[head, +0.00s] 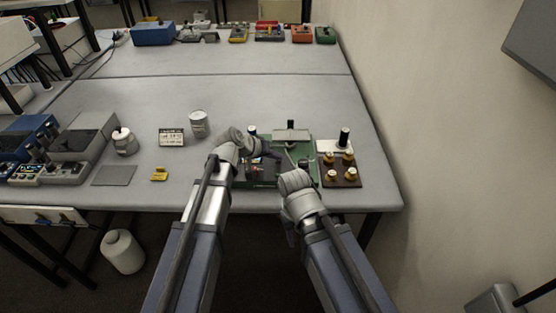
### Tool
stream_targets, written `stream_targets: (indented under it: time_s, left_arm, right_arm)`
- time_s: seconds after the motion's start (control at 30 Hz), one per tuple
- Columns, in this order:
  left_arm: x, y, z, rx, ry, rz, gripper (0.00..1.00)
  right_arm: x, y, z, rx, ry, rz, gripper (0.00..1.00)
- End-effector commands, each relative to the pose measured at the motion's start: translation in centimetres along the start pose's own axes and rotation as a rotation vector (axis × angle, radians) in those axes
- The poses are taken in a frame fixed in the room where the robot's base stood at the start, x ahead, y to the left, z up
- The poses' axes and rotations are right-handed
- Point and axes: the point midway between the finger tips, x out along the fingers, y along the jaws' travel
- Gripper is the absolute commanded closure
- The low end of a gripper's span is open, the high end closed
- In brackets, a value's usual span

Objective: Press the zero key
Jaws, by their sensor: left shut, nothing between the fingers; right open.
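A green-based device (312,148) stands near the table's front right, with a grey block on its far side and small dark parts. I cannot make out the zero key; my arms cover part of the device. My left gripper (268,154) is shut and empty, over the left part of the device; whether it touches anything is unclear. My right gripper (292,168) is open at the device's front edge, mostly hidden behind its own wrist. A pale cylinder (199,126) stands upright on the table, left of my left gripper, beside a small labelled card or display (172,137).
A brown block with several brass-coloured knobs (340,172) sits right of the device, near a white plate with a black knob (344,138). A white jar (124,141), a grey pad (114,176) and a yellow piece (159,174) lie left.

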Motion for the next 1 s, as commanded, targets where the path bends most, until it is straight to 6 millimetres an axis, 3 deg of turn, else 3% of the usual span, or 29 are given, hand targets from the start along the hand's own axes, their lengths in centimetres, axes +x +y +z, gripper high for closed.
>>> stream_targets:
  time_s: [0.4,0.77,1.0]
  left_arm:
    - [-1.1,0.8,-0.8,0.000,-0.001,0.000,1.00]
    - [-1.1,0.8,-0.8,0.000,0.000,0.000,1.00]
    - [-2.2,1.6,-1.6,0.000,0.000,0.000,1.00]
  right_arm:
    - [-1.6,0.1,0.1,0.000,0.000,0.000,0.50]
    - [-1.6,0.1,0.1,0.000,0.000,0.000,0.50]
    - [-3.2,0.3,0.2,0.000,0.000,0.000,0.50]
